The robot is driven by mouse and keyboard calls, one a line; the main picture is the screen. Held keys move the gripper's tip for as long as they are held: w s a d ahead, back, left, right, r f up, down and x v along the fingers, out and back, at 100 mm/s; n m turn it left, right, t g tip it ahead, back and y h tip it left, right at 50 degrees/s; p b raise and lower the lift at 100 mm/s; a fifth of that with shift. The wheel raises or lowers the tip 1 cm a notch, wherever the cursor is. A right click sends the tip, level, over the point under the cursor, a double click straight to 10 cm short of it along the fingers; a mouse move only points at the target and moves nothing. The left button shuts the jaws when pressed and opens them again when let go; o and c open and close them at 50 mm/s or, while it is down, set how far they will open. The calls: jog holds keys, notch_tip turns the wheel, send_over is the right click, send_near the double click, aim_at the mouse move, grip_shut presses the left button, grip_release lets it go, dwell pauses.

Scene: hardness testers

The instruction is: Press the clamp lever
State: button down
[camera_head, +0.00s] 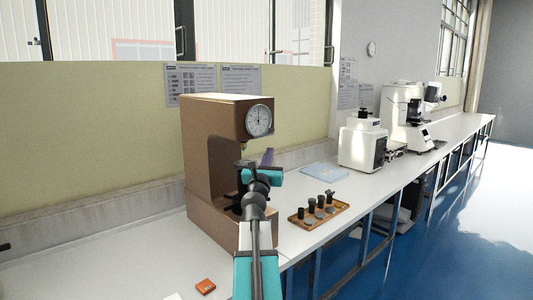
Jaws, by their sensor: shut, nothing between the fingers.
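A brown bench hardness tester (208,160) stands on the white bench, with a round white dial (259,120) at the upper right of its head. My arm reaches up from the bottom edge in front of the tester. My gripper (241,163) is small and dark at the arm's far end, just below the tester's head. It looks shut and empty. I cannot tell whether it touches the tester. My arm hides part of the tester's throat and lower front. I cannot make out the clamp lever clearly.
A wooden tray (319,213) with several dark pieces sits right of the tester. A blue sheet (324,171) and white machines (363,145) stand farther along the bench (130,260). Blue floor lies to the right.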

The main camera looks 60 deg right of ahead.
jog(key=shift+s+a+f+b, duration=0.15)
jog(key=shift+s+a+f, duration=0.15)
jog(key=shift+s+a, duration=0.3)
jog(key=shift+s+a+f+b, duration=0.15)
jog(key=shift+s+a+f, duration=0.25)
jog(key=shift+s, duration=0.45)
jog(key=shift+s+a+f+b, duration=0.15)
jog(key=shift+s+a+f, duration=0.05)
jog(key=shift+s+a, duration=0.45)
jog(key=shift+d, duration=0.1)
